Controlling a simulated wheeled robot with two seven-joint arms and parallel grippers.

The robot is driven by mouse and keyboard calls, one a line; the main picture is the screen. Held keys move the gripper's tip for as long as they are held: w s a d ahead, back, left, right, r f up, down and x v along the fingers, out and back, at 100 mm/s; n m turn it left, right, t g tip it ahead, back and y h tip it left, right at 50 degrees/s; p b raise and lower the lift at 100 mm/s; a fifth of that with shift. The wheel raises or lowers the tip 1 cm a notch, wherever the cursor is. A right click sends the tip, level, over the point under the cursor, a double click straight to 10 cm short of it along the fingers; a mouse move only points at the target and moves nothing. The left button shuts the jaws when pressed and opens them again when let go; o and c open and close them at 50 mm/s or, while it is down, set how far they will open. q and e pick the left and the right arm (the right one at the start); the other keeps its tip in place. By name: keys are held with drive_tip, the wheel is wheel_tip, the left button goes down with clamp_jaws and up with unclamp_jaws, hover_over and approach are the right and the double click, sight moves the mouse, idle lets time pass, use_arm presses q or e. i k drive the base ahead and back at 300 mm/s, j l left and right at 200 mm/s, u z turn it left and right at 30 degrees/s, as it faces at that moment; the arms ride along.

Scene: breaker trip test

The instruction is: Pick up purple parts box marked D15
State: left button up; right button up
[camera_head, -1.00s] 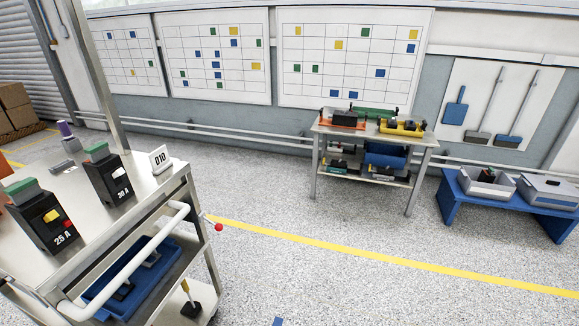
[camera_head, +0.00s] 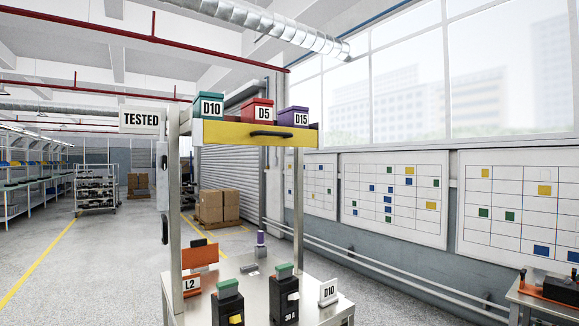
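The purple parts box marked D15 (camera_head: 293,117) sits at the right end of a high yellow-fronted shelf (camera_head: 228,133) above the cart. Its label faces me. A red box marked D5 (camera_head: 258,110) stands to its left, and a green box marked D10 (camera_head: 208,106) stands further left. The shelf front has a dark handle (camera_head: 270,134). Neither of my grippers shows in the head view.
A metal cart (camera_head: 262,300) below carries two black breakers (camera_head: 285,297), plates marked L2 (camera_head: 191,283) and D10 (camera_head: 328,291), and a purple-topped item (camera_head: 261,243). Posts rise to the shelf, with a TESTED sign (camera_head: 142,119) at left. Open floor (camera_head: 95,255) lies left.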

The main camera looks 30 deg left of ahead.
sight(294, 116)
drive_tip(key=u, duration=1.15)
